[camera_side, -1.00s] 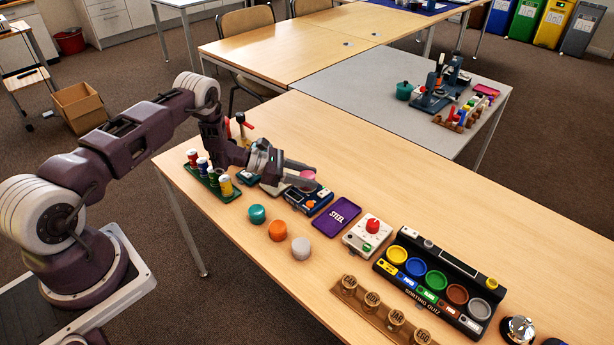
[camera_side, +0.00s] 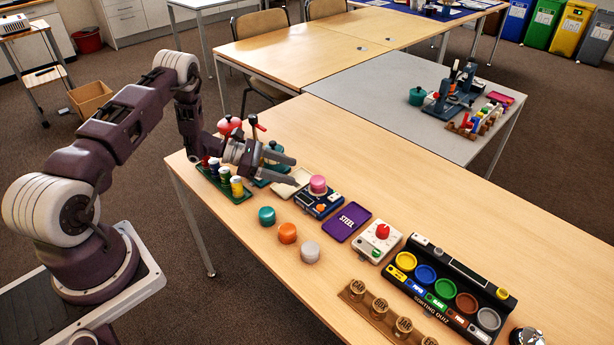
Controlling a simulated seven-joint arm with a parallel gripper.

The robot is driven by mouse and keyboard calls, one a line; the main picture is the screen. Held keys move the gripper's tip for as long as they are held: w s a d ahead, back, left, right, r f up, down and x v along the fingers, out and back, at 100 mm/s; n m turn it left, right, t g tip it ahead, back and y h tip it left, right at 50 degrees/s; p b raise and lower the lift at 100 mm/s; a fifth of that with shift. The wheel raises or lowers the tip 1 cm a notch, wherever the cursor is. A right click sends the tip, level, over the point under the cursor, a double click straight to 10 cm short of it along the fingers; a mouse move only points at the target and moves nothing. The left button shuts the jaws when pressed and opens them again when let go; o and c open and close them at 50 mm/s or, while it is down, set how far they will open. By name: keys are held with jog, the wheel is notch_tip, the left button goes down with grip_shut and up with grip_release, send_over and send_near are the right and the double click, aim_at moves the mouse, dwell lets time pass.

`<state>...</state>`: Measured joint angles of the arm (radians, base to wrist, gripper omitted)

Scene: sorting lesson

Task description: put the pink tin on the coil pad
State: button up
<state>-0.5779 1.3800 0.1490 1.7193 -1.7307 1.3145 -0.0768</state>
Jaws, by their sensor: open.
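The pink tin (camera_side: 318,185) sits upright on a small blue device (camera_side: 312,207), towards its back. My gripper (camera_side: 293,170) is open and empty. Its fingertips are to the left of the tin and slightly above it in the picture, apart from it.
Teal (camera_side: 267,215), orange (camera_side: 287,233) and grey (camera_side: 310,251) tins stand in front. A green rack (camera_side: 224,184) of small cans is at left.

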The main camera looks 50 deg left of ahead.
jog(key=s+d+r+m+g+h, duration=0.15)
jog(key=d+r+m, duration=0.3)
jog(key=r, duration=0.45)
jog(key=s+d+r+m+g, duration=0.25)
jog(key=d+r+m, duration=0.2)
jog(key=r, duration=0.45)
jog(key=s+d+r+m+g+y, duration=0.2)
jog(key=s+d+r+m+g, duration=0.3)
jog(key=s+d+r, duration=0.45)
jog(key=s+a+r+m+t+y, duration=0.1)
jog(key=s+m+y, duration=0.3)
jog(key=s, duration=0.6)
jog(key=s+a+r+m+t+y, duration=0.1)
jog(key=s+r+m+t+y, duration=0.3)
jog(key=s+m, duration=0.5)
jog(key=shift+s+a+r+y, duration=0.15)
jog(key=shift+s+a+y, duration=0.1)
jog(key=shift+s+y, duration=0.15)
